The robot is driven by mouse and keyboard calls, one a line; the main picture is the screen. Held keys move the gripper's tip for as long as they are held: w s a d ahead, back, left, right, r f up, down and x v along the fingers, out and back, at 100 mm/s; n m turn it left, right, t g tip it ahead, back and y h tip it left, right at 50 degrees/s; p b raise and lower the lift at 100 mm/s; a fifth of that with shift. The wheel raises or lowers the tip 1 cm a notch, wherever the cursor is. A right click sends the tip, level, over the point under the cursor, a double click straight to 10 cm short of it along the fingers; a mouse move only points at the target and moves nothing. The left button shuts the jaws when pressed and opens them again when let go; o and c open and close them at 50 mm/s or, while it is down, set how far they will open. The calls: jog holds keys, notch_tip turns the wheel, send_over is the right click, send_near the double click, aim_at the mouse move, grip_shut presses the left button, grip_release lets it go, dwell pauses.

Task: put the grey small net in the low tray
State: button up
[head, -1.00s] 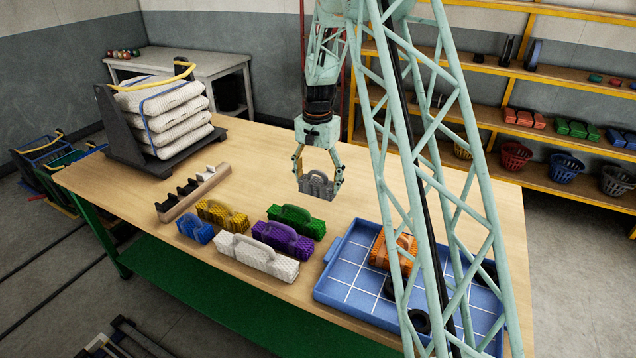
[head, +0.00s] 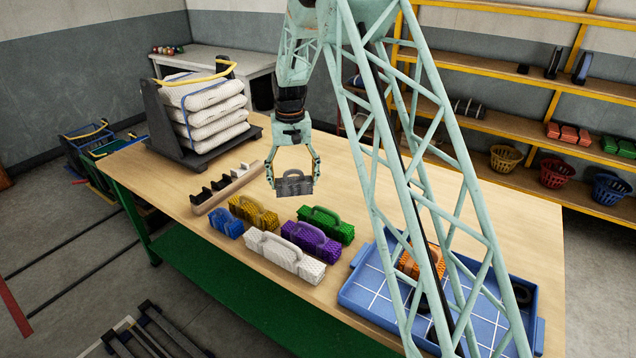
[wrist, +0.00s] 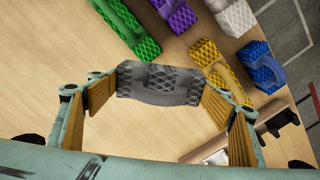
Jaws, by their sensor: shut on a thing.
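The grey small net (head: 294,184) is a bundle with a handle loop, held above the table behind the row of coloured nets. My gripper (head: 293,180) is shut on it, one finger at each end. In the wrist view the grey net (wrist: 160,84) sits between the fingertips of my gripper (wrist: 158,88). The low tray (head: 362,298) is blue with white grid lines, at the right front of the table. My lattice arm hides part of the tray.
Blue (head: 226,223), yellow (head: 252,212), white (head: 284,255), purple (head: 311,241) and green (head: 326,224) nets lie on the table. A wooden slotted rack (head: 226,190) and a stand of stacked white nets (head: 208,112) are left. The table's back right is clear.

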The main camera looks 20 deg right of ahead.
aim_at(277, 180)
jog(key=a+n, duration=0.1)
jog(key=a, duration=0.1)
jog(key=w+a, duration=0.1)
jog(key=a+n, duration=0.1)
jog(key=a, duration=0.1)
jog(key=shift+w+a+r+n, duration=0.15)
jog(key=shift+w+a+n, duration=0.15)
jog(key=shift+w, duration=0.1)
jog(key=shift+w+d, duration=0.1)
jog(key=shift+d, duration=0.05)
